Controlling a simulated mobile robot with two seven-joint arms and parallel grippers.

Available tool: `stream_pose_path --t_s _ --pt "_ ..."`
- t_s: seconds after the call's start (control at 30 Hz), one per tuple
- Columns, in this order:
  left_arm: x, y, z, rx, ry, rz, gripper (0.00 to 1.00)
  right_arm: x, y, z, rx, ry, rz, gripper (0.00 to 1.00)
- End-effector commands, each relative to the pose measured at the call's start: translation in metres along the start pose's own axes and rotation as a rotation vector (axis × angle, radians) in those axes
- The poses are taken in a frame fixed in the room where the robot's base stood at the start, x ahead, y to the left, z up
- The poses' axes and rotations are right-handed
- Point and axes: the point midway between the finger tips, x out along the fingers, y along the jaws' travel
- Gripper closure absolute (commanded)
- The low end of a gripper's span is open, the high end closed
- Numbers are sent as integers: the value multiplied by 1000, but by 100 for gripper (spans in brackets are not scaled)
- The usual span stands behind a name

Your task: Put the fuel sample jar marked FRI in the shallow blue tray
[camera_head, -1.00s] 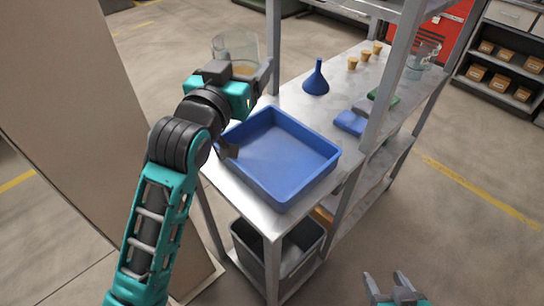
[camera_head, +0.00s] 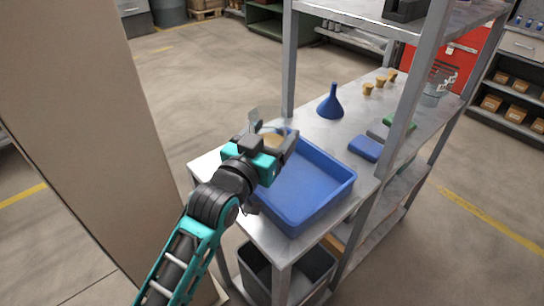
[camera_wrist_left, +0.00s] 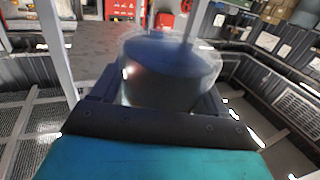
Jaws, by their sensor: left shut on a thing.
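A clear glass jar (camera_head: 268,117) with some amber contents is held upright by my left gripper (camera_head: 273,143), which is shut on it. The jar also shows in the left wrist view (camera_wrist_left: 170,72), where blue shows through the glass. No marking on it can be read. The shallow blue tray (camera_head: 325,207) rests on the near end of the metal shelf and looks empty where it shows. The gripper and jar are over the tray's left back side, and my arm hides its left part. My right gripper is out of view.
A blue funnel (camera_head: 331,104), several corks (camera_head: 381,81), a blue folded cloth (camera_head: 366,148) and another clear glass vessel (camera_head: 438,84) stand farther along the shelf. Metal posts (camera_head: 403,95) rise beside the tray. A grey bin (camera_head: 257,272) sits below.

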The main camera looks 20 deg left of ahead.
Motion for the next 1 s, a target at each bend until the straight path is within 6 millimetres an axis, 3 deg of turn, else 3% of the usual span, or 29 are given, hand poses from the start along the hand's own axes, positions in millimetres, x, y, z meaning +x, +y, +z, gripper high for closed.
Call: stream_pose_path --t_s 0.33,1.0 --pt "0 0 43 1 2 -1 67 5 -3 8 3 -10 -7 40" --pt "0 0 56 0 2 0 67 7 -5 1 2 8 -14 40"
